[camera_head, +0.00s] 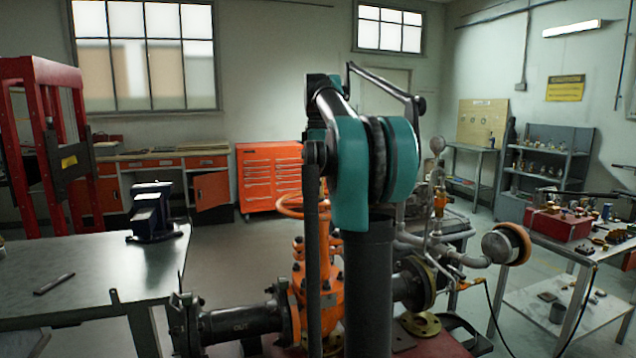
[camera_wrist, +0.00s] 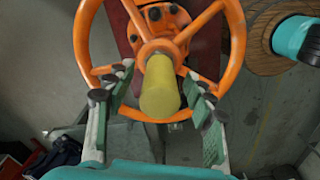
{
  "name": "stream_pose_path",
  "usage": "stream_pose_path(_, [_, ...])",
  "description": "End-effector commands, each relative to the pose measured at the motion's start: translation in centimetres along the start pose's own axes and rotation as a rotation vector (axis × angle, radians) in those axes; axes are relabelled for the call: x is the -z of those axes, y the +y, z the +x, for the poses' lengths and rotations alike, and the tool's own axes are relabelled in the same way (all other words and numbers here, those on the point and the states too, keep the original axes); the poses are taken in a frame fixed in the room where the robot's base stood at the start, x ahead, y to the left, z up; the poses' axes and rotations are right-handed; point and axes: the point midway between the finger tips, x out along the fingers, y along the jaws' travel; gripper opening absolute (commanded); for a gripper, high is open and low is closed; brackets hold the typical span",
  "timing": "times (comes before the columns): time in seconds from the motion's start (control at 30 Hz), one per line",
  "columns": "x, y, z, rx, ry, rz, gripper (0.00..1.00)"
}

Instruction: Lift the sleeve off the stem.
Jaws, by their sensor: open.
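A yellow cylinder, which looks to be the sleeve (camera_wrist: 160,90), stands at the hub of the orange handwheel (camera_wrist: 232,45) in the wrist view. It points up toward the camera. The stem cannot be seen. My gripper (camera_wrist: 158,84) is open, with one finger on each side of the yellow cylinder. A gap shows on both sides, so it appears not to be gripped. In the head view the handwheel (camera_head: 289,206) tops the orange gate valve (camera_head: 304,268). My arm hides much of the valve, the sleeve and my gripper there.
The handwheel's rim and spokes surround the cylinder closely. A round brownish part (camera_wrist: 262,60) lies to the right in the wrist view. In the head view, a metal workbench (camera_head: 85,275) with a vise (camera_head: 153,212) stands left. A cluttered table (camera_head: 560,278) stands right.

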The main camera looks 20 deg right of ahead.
Motion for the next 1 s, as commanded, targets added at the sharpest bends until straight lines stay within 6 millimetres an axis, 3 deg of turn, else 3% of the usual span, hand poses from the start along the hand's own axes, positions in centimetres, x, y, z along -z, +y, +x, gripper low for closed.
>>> stream_pose_path(0.13, [0.02,-0.02,1.26,0.000,0.000,0.000,0.54])
stream_pose_path(0.37, [0.02,-0.01,1.40,0.000,0.000,0.000,0.54])
stream_pose_path(0.8, [0.02,0.00,1.39,0.000,0.000,0.000,0.02])
stream_pose_path(1.0, [0.02,-0.01,1.37,0.000,0.000,0.000,0.01])
